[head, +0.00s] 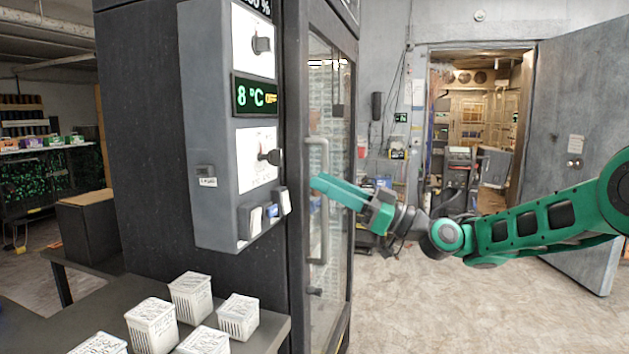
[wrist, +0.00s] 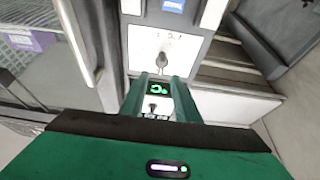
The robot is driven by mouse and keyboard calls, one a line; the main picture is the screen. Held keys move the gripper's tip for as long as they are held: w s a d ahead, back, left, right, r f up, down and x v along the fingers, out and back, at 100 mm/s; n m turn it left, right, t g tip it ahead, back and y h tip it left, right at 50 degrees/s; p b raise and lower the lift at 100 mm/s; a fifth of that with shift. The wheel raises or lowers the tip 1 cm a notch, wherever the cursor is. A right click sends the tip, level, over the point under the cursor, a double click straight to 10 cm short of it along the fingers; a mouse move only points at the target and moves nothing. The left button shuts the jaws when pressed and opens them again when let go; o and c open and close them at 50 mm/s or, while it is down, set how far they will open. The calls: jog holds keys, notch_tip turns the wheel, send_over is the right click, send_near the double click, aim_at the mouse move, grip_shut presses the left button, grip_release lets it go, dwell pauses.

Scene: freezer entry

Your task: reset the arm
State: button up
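My gripper (head: 316,184) is green and reaches left from my outstretched arm, in front of the glass-door cabinet near the door handle (head: 324,215). Its fingers point toward the grey control panel (head: 210,130). In the wrist view my gripper (wrist: 159,78) has its two fingers apart, with nothing held between them. The panel's green display (wrist: 158,88) and a knob (wrist: 162,60) show beyond and between the fingers. In the head view the display (head: 255,96) reads 8 °C and OFF. I cannot tell whether a finger touches anything.
The dark cabinet (head: 145,120) stands left of my arm, its glass door (head: 335,110) seemingly shut. Several white baskets (head: 191,297) stand on a grey table (head: 265,332) at the lower left. A doorway (head: 475,120) with an open grey door (head: 580,110) is behind. The floor at right is clear.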

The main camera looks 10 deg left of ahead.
jog(key=shift+d+f, duration=0.2)
jog(key=shift+d, duration=0.25)
jog(key=d+f+m+t+h, duration=0.35)
jog(key=d+f+h, duration=0.6)
jog(key=f, duration=0.45)
jog(key=s+d+f+m+h, duration=0.3)
jog(key=d, duration=0.7)
jog(key=s+d+f+m+h, duration=0.3)
jog(key=d+f, duration=0.1)
jog(key=d, duration=0.5)
jog(key=s+d+f+m+h, duration=0.3)
jog(key=d+h, duration=0.1)
jog(key=d, duration=0.6)
jog(key=s+d+f+m+g+h, duration=0.1)
jog(key=s+d+m, duration=0.4)
jog(key=s, duration=0.8)
jog(key=s+d+f+m+g+h, duration=0.1)
jog(key=s+d+f+m+g, duration=0.2)
jog(key=s+d+m, duration=0.3)
jog(key=s+d+g, duration=0.1)
jog(key=s+d, duration=0.3)
jog(key=s, duration=0.4)
jog(key=shift+s+d+f+h, duration=0.2)
jog(key=shift+s+d+h, duration=0.1)
jog(key=shift+d+h, duration=0.05)
